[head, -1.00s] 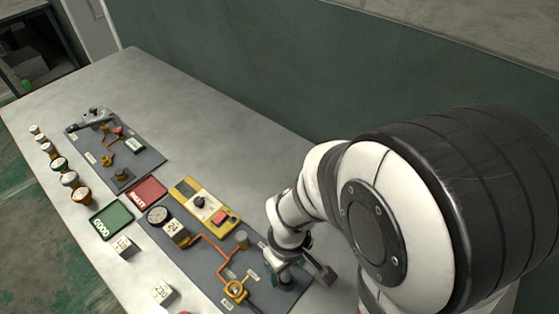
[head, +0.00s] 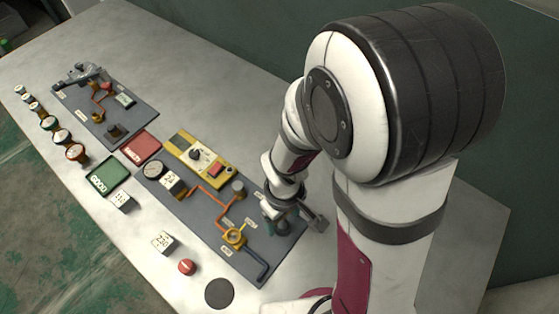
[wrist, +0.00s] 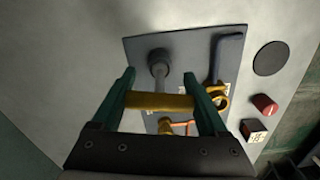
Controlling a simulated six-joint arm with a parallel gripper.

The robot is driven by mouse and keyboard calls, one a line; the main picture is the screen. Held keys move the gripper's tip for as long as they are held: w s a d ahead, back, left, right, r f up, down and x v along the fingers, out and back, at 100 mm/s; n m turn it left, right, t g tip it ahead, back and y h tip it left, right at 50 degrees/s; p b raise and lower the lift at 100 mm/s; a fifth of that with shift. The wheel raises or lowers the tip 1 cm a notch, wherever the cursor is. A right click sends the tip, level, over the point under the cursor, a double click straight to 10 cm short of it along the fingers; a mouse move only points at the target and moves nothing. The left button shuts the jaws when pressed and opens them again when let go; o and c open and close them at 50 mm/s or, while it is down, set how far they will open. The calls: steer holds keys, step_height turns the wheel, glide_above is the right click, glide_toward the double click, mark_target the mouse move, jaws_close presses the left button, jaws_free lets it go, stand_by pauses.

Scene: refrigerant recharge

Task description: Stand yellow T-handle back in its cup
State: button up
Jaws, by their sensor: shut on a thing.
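My gripper (wrist: 160,80) shows in the wrist view with two dark green fingers shut on a yellow bar, the yellow T-handle (wrist: 158,102). Past the fingertips stands a dark round cup-like part (wrist: 158,60) with a grey shaft-like piece, on the grey panel (wrist: 185,48). I cannot tell whether the handle touches it. In the head view my gripper (head: 282,222) is low over the right part of the panel (head: 190,212), and the handle is hidden there.
A yellow ring valve (head: 234,236) with a blue pipe (head: 262,268) is close by on the panel. A grey cylinder (head: 238,187) stands left of my gripper. A red button (head: 186,267) and a black disc (head: 219,293) are near the table's front edge.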

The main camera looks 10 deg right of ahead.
steer(key=shift+f, duration=0.65)
steer(key=o, duration=1.2)
steer(key=shift+o, duration=0.2)
steer(key=shift+r, duration=0.1)
step_height(320, 180, up, 7)
steer(key=shift+f, duration=0.1)
